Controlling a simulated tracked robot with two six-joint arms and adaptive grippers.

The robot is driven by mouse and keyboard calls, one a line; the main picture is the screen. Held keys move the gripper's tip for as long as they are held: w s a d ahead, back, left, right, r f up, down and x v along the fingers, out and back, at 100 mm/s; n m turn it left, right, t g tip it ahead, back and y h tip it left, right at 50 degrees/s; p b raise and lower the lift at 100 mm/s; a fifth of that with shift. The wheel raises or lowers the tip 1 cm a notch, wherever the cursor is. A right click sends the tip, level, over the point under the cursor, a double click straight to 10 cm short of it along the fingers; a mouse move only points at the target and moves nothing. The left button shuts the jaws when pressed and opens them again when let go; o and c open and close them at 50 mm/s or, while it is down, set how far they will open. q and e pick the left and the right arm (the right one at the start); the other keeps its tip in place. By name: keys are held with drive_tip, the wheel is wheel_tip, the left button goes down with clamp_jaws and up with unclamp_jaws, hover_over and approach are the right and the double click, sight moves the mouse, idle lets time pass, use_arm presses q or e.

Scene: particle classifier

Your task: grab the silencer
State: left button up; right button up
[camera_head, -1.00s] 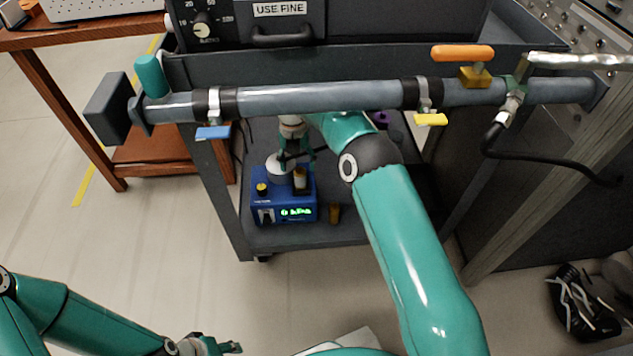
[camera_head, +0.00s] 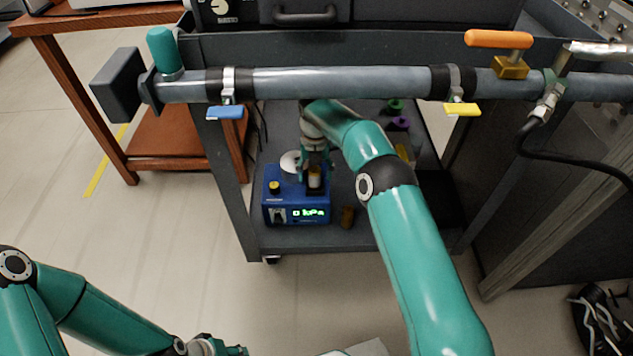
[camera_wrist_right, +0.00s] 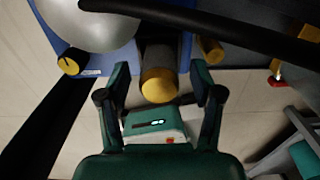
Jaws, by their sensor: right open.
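A blue pump unit (camera_head: 296,207) with a green lit display stands on the cart's lower shelf. A brass-coloured cylinder with a dark body, likely the silencer (camera_head: 314,181), stands on its right side. The silencer also shows in the right wrist view (camera_wrist_right: 159,88), end-on between the fingers. My right gripper (camera_head: 315,168) is open, its fingers (camera_wrist_right: 161,73) on either side of the silencer with gaps showing.
A grey pipe (camera_head: 340,82) with blue and yellow valve handles crosses above the shelf, with my right arm passing beneath it. A pale round part (camera_head: 291,162) and a yellow knob (camera_head: 274,187) sit on the unit. Green and purple pieces (camera_head: 399,122) lie farther back.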

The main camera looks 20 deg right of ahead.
clamp_jaws()
drive_tip(key=shift+r, duration=0.15)
